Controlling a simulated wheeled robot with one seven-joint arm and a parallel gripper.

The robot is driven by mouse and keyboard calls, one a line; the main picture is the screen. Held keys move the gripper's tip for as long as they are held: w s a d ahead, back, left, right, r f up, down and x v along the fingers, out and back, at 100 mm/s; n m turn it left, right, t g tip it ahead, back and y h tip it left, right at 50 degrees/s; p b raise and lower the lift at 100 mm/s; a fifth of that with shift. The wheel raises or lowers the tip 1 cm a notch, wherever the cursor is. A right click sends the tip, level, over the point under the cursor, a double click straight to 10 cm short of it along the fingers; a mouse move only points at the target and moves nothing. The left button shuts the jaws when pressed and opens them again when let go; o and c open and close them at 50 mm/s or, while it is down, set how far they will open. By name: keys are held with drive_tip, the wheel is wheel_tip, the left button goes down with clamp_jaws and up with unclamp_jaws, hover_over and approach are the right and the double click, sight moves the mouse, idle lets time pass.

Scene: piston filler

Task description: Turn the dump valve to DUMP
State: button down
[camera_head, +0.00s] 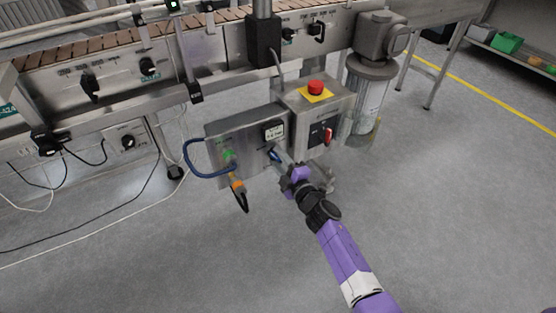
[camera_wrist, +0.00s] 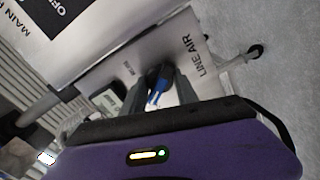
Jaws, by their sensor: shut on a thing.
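A blue valve handle (camera_wrist: 156,88) shows between my fingers in the wrist view, beside the lettering LINE AIR on a grey panel. My gripper (camera_wrist: 160,84) is shut on this handle, with one grey finger on each side of it. In the head view my gripper (camera_head: 278,157) reaches the lower right front of the grey air panel (camera_head: 222,135). The fingers hide part of the handle there. A smaller label left of the handle is too small to read, so I cannot tell the handle's marked position.
A gauge (camera_head: 273,131) sits just above my fingers. To the right stands a box with a red emergency button (camera_head: 316,87) and a red switch handle (camera_head: 328,135). A blue hose (camera_head: 190,165) loops at the panel's left. A conveyor runs behind; the floor in front is clear.

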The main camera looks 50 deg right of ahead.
drive_tip(key=shift+f+n, duration=0.1)
drive_tip(key=shift+n, duration=1)
drive_tip(key=c, duration=0.9)
unclamp_jaws()
drive_tip(key=shift+c, duration=0.2)
drive_tip(key=shift+s, duration=0.1)
drive_tip(key=p+v, duration=0.1)
drive_tip(key=v, duration=0.6)
drive_tip(key=shift+s, duration=0.35)
drive_tip(key=shift+a, duration=0.15)
